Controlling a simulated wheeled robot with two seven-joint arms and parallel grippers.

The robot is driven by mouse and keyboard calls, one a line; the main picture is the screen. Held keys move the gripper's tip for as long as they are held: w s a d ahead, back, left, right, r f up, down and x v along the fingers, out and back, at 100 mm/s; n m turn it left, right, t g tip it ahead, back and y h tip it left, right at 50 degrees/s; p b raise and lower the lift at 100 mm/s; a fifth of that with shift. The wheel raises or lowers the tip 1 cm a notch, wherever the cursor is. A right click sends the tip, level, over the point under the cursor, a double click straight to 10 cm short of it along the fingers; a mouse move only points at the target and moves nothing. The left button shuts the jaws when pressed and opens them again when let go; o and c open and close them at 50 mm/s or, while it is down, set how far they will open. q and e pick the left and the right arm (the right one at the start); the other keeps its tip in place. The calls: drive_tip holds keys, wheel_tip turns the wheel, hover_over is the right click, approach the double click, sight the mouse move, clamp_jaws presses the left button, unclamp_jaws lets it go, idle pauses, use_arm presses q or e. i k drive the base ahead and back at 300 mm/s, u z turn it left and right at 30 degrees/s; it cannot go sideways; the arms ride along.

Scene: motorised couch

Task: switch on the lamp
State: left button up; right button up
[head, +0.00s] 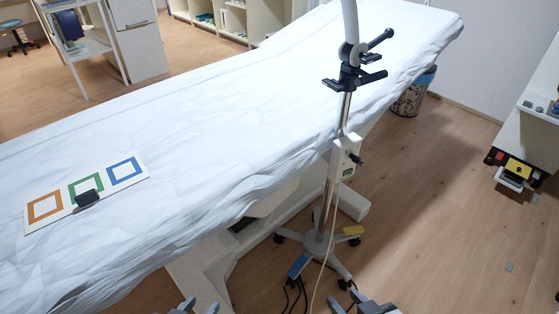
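The lamp's stand rises beside the couch, with a shiny metal pole (345,110) and a wheeled base (315,243). A white arm (351,18) runs up out of the top of the view, so the lamp head is hidden. A black clamp with a lever (355,75) is at the joint. A white box (344,158) with a dark knob and a green patch is fixed to the pole. My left gripper (198,308) and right gripper (374,307) show only their tips at the bottom edge, apart and well below the box. Both look open and empty.
The couch (230,95) with a white sheet fills the left and middle. A card with coloured squares (140,163) and a black object (88,198) lie on it. Cables (297,290) trail below the stand.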

sight(349, 171)
drive_tip(key=z, duration=0.55)
drive_tip(key=k, duration=1.3)
drive_tip(key=z, duration=0.8)
drive_tip(key=i, duration=1.2)
drive_tip(key=u, duration=1.2)
drive_tip(key=i, duration=0.9)
drive_tip(key=u, duration=0.25)
